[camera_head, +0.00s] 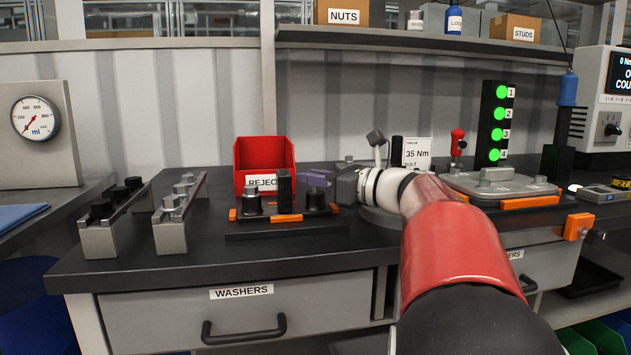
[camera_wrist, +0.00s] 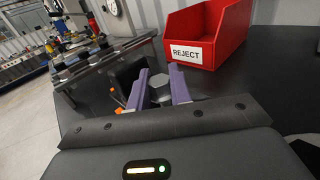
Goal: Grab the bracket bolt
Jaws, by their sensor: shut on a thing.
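My gripper (camera_head: 306,179) reaches in from the right in the head view, low over a dark fixture with orange corners (camera_head: 285,222). In the wrist view its two purple fingers (camera_wrist: 160,73) are closed around a grey hex-headed bolt (camera_wrist: 160,88), which I take as the bracket bolt. The bolt's lower part is hidden, so I cannot tell whether it touches the fixture. In the head view the fixture bears a silver bolt (camera_head: 250,202), a black upright block (camera_head: 284,188) and a black knob-like part (camera_head: 316,203).
A red REJECT bin (camera_head: 264,158) stands just behind the fixture. Two rails with bolts, one with black (camera_head: 112,217) and one with silver (camera_head: 180,213), lie to the left. A covered drive unit (camera_head: 500,186) sits at the right.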

